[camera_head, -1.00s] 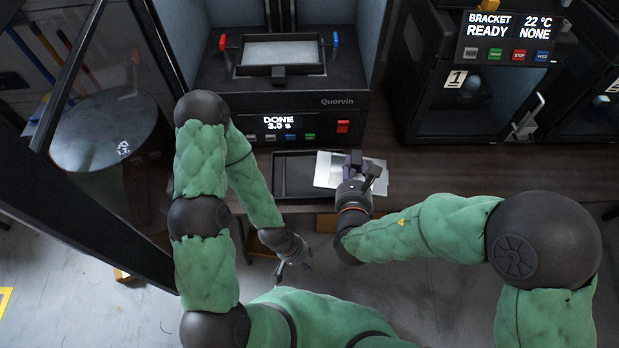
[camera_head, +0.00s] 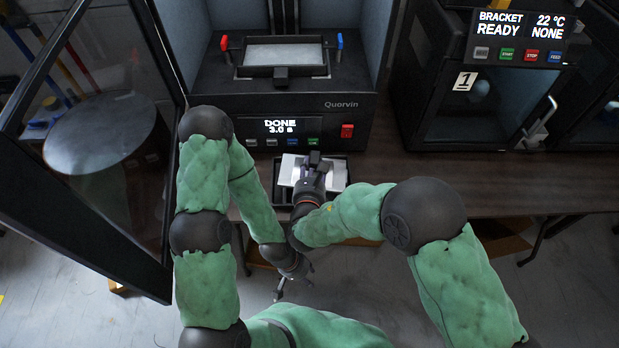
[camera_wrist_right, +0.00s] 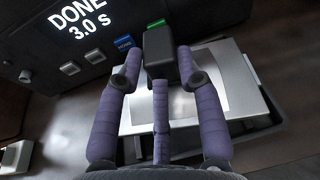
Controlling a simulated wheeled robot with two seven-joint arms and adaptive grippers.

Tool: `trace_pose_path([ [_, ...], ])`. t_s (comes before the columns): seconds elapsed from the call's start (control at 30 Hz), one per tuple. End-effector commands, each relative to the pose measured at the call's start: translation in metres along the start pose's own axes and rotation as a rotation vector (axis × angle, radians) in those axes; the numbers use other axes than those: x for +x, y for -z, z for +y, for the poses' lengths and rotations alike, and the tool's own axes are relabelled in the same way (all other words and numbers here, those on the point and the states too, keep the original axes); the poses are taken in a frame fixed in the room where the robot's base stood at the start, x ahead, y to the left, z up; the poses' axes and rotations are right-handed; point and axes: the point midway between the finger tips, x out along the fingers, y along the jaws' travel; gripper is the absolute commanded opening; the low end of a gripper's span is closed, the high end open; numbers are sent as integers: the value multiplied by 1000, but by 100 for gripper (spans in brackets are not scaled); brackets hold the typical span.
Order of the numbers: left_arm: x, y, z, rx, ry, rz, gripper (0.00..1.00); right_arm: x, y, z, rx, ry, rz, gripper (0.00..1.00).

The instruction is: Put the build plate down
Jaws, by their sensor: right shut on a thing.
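The build plate (camera_head: 289,172) is a flat silver sheet with a black block-like grip (camera_wrist_right: 159,50). My right gripper (camera_head: 314,164) is shut on that grip, its purple fingers around it in the right wrist view (camera_wrist_right: 158,68). The plate (camera_wrist_right: 236,82) is over a shallow black tray (camera_head: 341,172) on the bench in front of the printer. Part of the tray's rim (camera_wrist_right: 262,122) shows beyond the plate; I cannot tell whether they touch. My left gripper (camera_head: 294,282) is empty, fingers apart, low in front of the bench edge.
The Quorvin printer (camera_head: 350,105) stands behind the tray, its display reading DONE and a resin vat (camera_head: 284,55) inside. Its dark open door (camera_head: 100,210) is at the left. A second printer (camera_head: 470,110) is at the right. The bench right of the tray (camera_head: 400,170) is clear.

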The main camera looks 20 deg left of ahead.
Motion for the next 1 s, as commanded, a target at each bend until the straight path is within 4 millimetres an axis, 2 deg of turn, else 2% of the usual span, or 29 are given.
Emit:
trace_pose_path([
  [0.27,6,0,-2,0,0,0,40,11,8,11,1,1,-4,0],
  [0.5,22,1,-8,0,0,0,40,18,36,17,2,1,-3,0],
  [0.7,20,1,-7,0,0,0,40,17,36,17,3,1,-1,0],
  [0.73,20,1,-7,0,0,0,40,17,39,17,1,-1,4,42],
  [0.83,20,1,-7,0,0,0,40,17,38,17,1,0,3,70],
  [1.0,20,1,-7,0,0,0,40,17,38,17,1,0,1,71],
])
